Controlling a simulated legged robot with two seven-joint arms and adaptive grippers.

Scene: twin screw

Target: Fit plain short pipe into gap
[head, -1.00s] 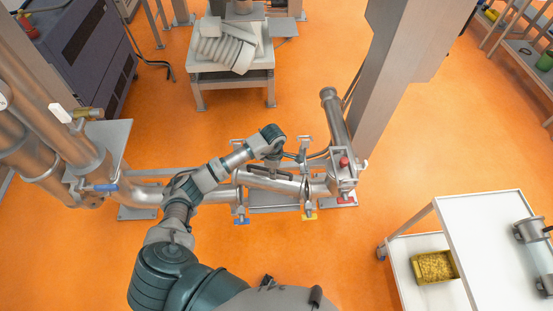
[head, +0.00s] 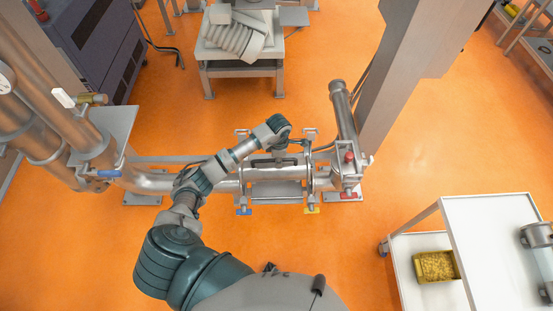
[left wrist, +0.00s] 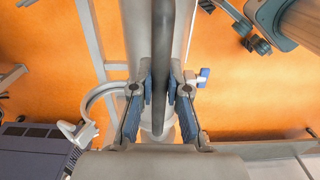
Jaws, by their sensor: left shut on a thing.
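The plain short pipe (head: 272,173) lies level in the pipe line, between the blue-tagged clamp (head: 243,190) on the left and the yellow-tagged clamp (head: 311,190) on the right. Its ends look in line with the neighbouring pipes; whether they touch cannot be told. My left gripper (head: 285,149) is over the pipe. In the left wrist view, its blue-padded fingers (left wrist: 159,92) are shut on a dark bar (left wrist: 160,50), with the silver pipe (left wrist: 131,35) behind it. My right gripper is not in view.
An upright elbow pipe (head: 343,105) and a red-knobbed fitting (head: 349,158) stand to the right, near a thick grey column (head: 395,70). A white cart (head: 485,225) with a yellow bin (head: 435,266) is at lower right. Large pipes (head: 60,100) stand left. Orange floor is open in front.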

